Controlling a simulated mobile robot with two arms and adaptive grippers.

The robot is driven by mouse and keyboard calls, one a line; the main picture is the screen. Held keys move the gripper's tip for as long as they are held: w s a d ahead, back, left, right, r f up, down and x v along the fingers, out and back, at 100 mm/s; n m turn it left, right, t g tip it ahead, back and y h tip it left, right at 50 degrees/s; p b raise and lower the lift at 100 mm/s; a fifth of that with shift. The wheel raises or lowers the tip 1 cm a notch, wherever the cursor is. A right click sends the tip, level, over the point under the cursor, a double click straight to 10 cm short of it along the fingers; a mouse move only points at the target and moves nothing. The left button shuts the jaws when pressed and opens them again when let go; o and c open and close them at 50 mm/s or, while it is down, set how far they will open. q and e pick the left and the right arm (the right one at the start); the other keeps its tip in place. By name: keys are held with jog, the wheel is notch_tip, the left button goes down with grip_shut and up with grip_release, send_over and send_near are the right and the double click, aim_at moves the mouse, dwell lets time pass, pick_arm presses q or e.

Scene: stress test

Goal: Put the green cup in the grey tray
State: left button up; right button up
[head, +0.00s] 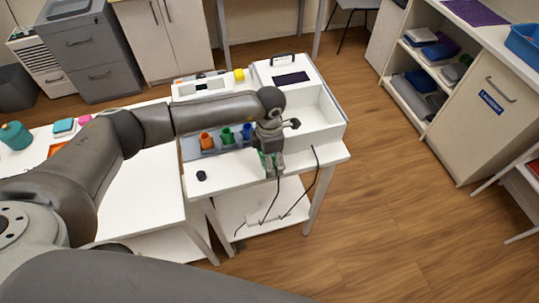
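A small green cup (227,137) stands between an orange cup (207,141) and a blue cup (247,132). The cups are at a low grey tray (190,151) on the white table; whether each is fully inside it is hard to tell. My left gripper (273,174) points down to the right of the cups, near the table's front edge. A bit of green shows at its fingers, partly hidden, and I cannot tell what it is or whether the fingers are closed on it. My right gripper is out of view.
A large open white box (325,121) stands behind and right of my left gripper. A black round object (201,176) lies at the table's front left. Black cables (314,181) hang over the front edge.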

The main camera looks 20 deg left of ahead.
pick_arm(q)
jog(key=c, duration=0.7)
jog(key=shift+c, duration=0.5)
